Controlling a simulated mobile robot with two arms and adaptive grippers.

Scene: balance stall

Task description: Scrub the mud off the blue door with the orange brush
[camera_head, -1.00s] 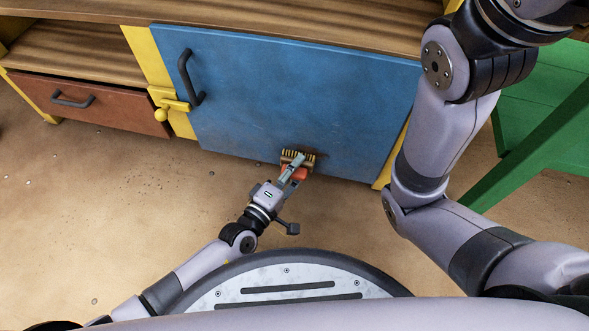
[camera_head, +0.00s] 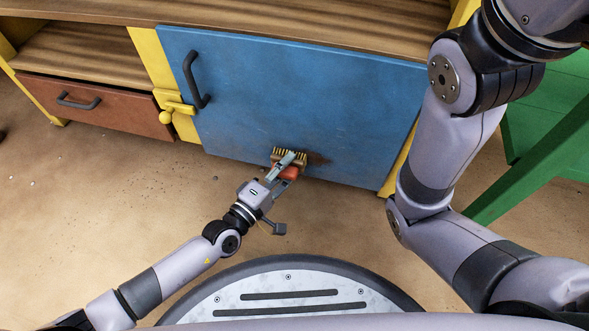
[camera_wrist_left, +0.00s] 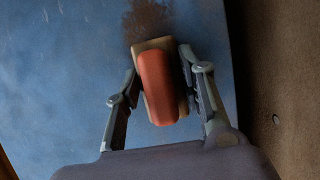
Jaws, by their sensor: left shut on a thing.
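The blue door (camera_head: 290,90) fills the front of the cabinet and is shut, with a dark handle at its upper left. A brown mud patch (camera_head: 317,158) shows low on the door, just right of the brush; in the left wrist view the mud (camera_wrist_left: 148,20) lies beyond the brush's end. My left gripper (camera_head: 282,169) is shut on the orange brush (camera_wrist_left: 158,85), with a finger on each side of it. The brush's pale bristles (camera_head: 290,153) are at the door's lower part; contact is hard to tell. My right arm shows at the right, but its gripper is out of view.
A yellow latch (camera_head: 176,106) sits left of the door, beside a red-brown drawer (camera_head: 95,104). A green table or stool (camera_head: 545,125) stands at the right behind my right arm. The sandy floor (camera_head: 110,190) before the cabinet is mostly clear.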

